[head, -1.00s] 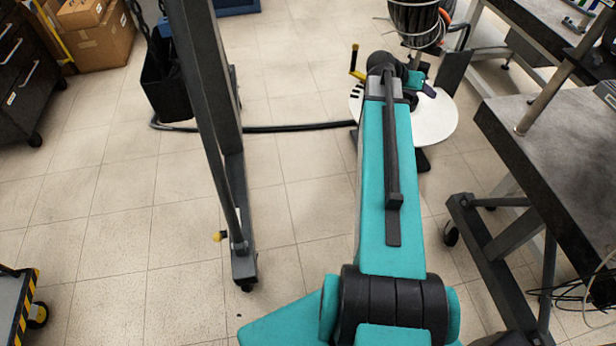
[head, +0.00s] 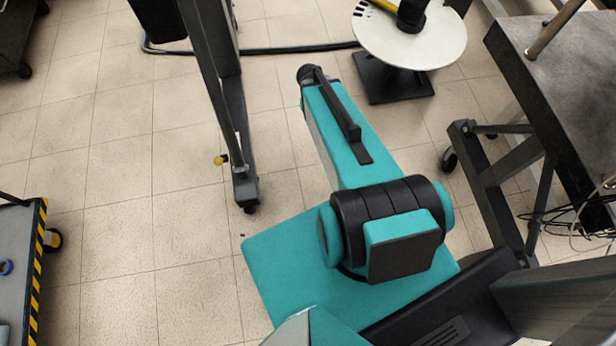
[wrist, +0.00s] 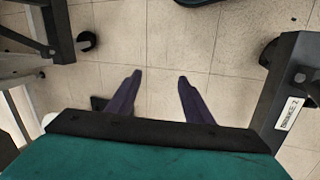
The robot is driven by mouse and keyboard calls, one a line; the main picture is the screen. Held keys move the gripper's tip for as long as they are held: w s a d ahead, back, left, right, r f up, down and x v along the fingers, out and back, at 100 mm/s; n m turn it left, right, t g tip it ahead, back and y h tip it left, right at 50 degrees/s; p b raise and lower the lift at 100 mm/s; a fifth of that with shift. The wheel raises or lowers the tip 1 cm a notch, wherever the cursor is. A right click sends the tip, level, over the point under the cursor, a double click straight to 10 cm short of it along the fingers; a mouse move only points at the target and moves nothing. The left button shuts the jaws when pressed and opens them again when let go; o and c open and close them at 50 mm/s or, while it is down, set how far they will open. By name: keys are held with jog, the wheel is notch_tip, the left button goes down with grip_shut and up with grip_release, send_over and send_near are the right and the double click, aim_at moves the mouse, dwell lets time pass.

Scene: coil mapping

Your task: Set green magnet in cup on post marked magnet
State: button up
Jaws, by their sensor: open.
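I see no green magnet and no cup on a post marked magnet in either view. My gripper (wrist: 159,76) shows in the wrist view with its two dark purple fingers spread apart. Nothing is between them, only floor tiles beyond. In the head view my teal arm reaches forward over the floor, and the gripper itself is hidden there.
A white round disc (head: 440,42) on a black base stands at the top. A dark upright frame (head: 208,65) on casters stands left of my arm. A dark table (head: 560,90) is at right, a striped cart (head: 22,225) at lower left. Open floor lies between cart and frame.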

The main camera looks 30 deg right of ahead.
jog(key=s+a+f+n+g+y, duration=0.1)
jog(key=s+a+f+n+g, duration=0.1)
jog(key=s+a+f, duration=0.3)
jog(key=s+a+f+n+g+y, duration=0.2)
jog(key=s+a+f, duration=0.3)
jog(key=s+a, duration=0.8)
jog(key=shift+s+a+f+n, duration=0.15)
jog(key=shift+s+f+n, duration=0.15)
jog(key=shift+s, duration=0.1)
jog(key=shift+r, duration=0.1)
jog(key=shift+c, duration=0.5)
